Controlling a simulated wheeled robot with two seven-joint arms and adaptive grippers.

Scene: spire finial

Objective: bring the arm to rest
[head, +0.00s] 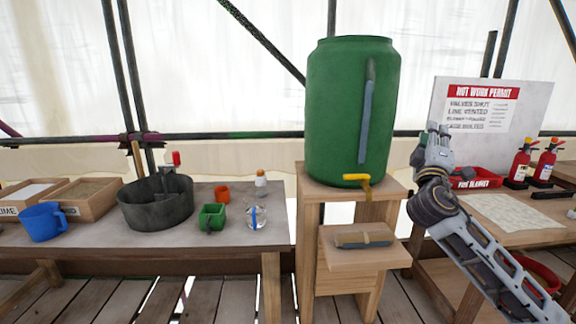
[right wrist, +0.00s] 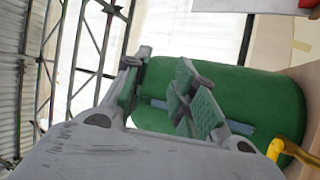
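My right gripper (head: 437,130) is raised in the head view, pointing up, just right of the green barrel (head: 345,120) and in front of the permit board. In the right wrist view its fingers (right wrist: 162,62) stand apart with nothing between them. The green barrel (right wrist: 270,100) and its yellow tap (right wrist: 290,152) lie beyond the fingers there. The gripper looks apart from the barrel. My right arm comes up from the lower right over the right-hand bench. My left gripper is not in view.
The barrel stands on a wooden stand (head: 310,235) with a lower shelf. The left bench (head: 120,235) holds a black tub (head: 155,205), cups and boxes. The right bench (head: 530,237) holds a red tray (head: 478,180), paper and fire extinguishers (head: 521,163). The permit board (head: 520,100) stands behind my gripper.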

